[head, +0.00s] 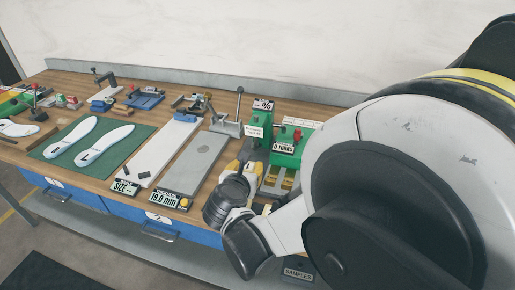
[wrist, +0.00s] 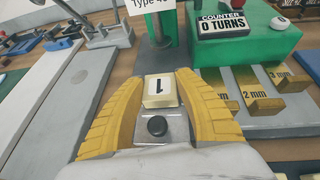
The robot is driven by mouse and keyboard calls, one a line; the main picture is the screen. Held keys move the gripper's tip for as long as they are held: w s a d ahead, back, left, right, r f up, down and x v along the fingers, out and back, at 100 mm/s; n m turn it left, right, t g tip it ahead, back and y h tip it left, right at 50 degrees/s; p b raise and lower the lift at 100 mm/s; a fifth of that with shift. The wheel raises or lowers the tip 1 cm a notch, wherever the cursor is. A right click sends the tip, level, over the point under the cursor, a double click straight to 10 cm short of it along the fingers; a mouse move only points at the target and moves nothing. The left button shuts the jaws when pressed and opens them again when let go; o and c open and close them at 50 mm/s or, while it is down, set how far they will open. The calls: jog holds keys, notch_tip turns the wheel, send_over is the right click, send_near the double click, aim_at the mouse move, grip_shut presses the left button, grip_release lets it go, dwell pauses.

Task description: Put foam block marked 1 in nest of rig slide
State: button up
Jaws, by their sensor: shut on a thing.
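The foam block marked 1 (wrist: 161,92) is cream with a dark 1 on its upper face. It is between the yellow fingers of my gripper (wrist: 157,88), which is shut on it. The block is at the far end of the grey rig slide (wrist: 178,132), which has a black knob (wrist: 157,126) nearer the camera. The nest itself is hidden, and I cannot tell whether the block rests in it or is just above. The green rig (head: 259,127) stands right behind. My gripper (head: 246,165) also shows in the head view, in front of the rig; the block is not clear there.
Right of my gripper are a green counter box (wrist: 250,50) reading 0 TURNS and yellow step gauges (wrist: 262,104) marked 2 mm and 3 mm. On the left lie a grey plate (head: 188,165), a white board (head: 155,150) and a green mat (head: 115,165) with insoles.

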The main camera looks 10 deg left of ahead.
jog(key=shift+f, duration=0.25)
jog(key=o, duration=0.9)
